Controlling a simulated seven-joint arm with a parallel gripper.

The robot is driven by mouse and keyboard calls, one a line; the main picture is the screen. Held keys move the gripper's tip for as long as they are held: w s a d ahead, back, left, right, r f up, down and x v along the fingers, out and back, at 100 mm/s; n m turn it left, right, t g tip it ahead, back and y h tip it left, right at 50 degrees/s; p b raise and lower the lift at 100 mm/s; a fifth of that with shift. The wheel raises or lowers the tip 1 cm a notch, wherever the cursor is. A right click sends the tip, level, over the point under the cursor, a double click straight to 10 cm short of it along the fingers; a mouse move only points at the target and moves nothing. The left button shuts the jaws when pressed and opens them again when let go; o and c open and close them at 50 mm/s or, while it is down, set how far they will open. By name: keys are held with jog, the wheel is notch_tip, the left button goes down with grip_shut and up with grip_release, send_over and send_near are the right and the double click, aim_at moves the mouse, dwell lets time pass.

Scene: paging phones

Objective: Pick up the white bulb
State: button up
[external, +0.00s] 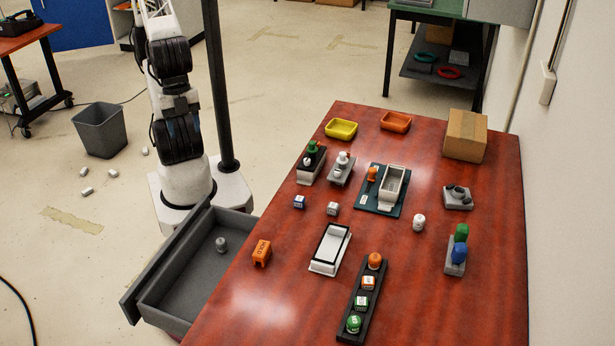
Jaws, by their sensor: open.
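A small white bulb-like piece (419,222) stands alone on the right half of the red-brown table (452,290). Another white bulb-shaped top (343,158) sits on a grey block (341,174) toward the back left of the table. It is too small to tell which of the two is the white bulb. My arm rises at the left of the table and leaves the picture at the top. My gripper is out of view.
Near the lone white piece are a dark green tray (368,201) with a white holder, and a grey stand (455,268) with green and blue bulbs. An open grey drawer (160,300) juts out at the table's left. A cardboard box (465,136) stands at the back right.

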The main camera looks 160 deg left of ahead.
jog(key=shift+o, duration=0.4)
jog(key=m+g+y, duration=0.2)
jog(key=m+y, duration=1)
jog(key=m, duration=0.2)
send_over(416, 219)
jog(key=s+d, duration=0.6)
jog(key=d, duration=0.8)
notch_tip(416, 219, down, 13)
jog(key=w+a+f+m, duration=0.1)
jog(key=a+f+m, duration=0.1)
jog(key=a+f, duration=0.1)
jog(key=w+a+f+m+t+y, duration=0.1)
jog(key=w+a+f+m, duration=0.1)
jog(key=a+f, duration=0.1)
jog(key=w+a+f+m+t, duration=0.1)
jog(key=w+a+f, duration=0.1)
jog(key=a+f, duration=0.1)
jog(key=shift+a+f+m, duration=0.1)
jog(key=shift+a+m, duration=0.25)
jog(key=shift+m, duration=0.05)
jog(key=shift+w+a+f+y, duration=0.1)
jog(key=shift+a+f+y, duration=0.1)
jog(key=shift+y, duration=0.1)
